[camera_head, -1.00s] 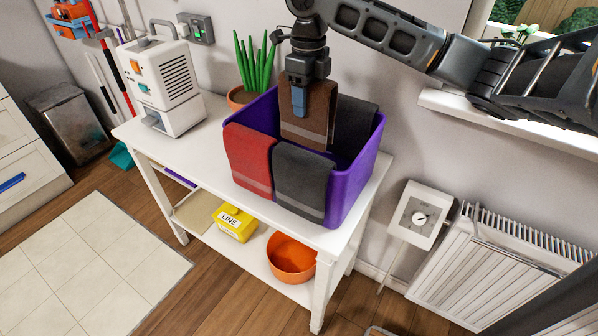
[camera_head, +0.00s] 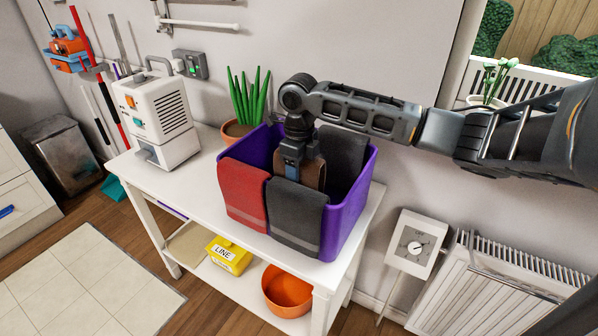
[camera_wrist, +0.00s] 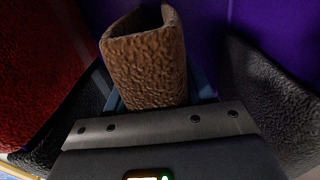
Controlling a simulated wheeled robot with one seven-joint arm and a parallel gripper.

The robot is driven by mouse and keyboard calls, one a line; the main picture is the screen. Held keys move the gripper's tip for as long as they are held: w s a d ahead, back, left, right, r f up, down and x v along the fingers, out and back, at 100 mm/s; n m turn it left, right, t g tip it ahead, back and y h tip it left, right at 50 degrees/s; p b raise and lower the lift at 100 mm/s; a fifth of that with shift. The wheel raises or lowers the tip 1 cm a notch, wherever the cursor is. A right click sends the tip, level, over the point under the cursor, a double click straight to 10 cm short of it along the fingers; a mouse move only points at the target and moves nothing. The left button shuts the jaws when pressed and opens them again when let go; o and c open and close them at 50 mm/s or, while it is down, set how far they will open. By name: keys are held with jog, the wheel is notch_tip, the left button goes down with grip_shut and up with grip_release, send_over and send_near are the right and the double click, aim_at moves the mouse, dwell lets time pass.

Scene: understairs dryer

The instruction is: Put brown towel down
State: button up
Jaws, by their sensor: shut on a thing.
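The brown towel (camera_head: 315,171) is folded and hangs inside the purple bin (camera_head: 350,205), its lower part hidden by the bin wall and the dark grey towel in front. My gripper (camera_head: 291,172) is shut on the brown towel from above, down at the bin's rim level. In the wrist view the brown towel (camera_wrist: 148,65) stands up between the blue fingers. A red towel (camera_head: 243,194) and a dark grey towel (camera_head: 296,216) drape over the bin's front wall. Another dark grey towel (camera_head: 343,148) hangs at the back right. Whether the brown towel touches the bin floor is hidden.
The bin stands on a white table (camera_head: 197,197) beside a potted plant (camera_head: 246,105) and a white machine (camera_head: 157,117). A yellow box (camera_head: 229,256) and an orange bowl (camera_head: 287,290) sit on the lower shelf. A radiator (camera_head: 490,285) is at the right.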

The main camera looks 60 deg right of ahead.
jog(key=shift+f, duration=0.25)
jog(key=shift+f, duration=0.1)
jog(key=shift+f, duration=0.1)
jog(key=o, duration=1.2)
jog(key=shift+c, duration=0.2)
notch_tip(320, 180, up, 12)
jog(key=shift+r+b, duration=0.25)
jog(key=shift+b, duration=0.55)
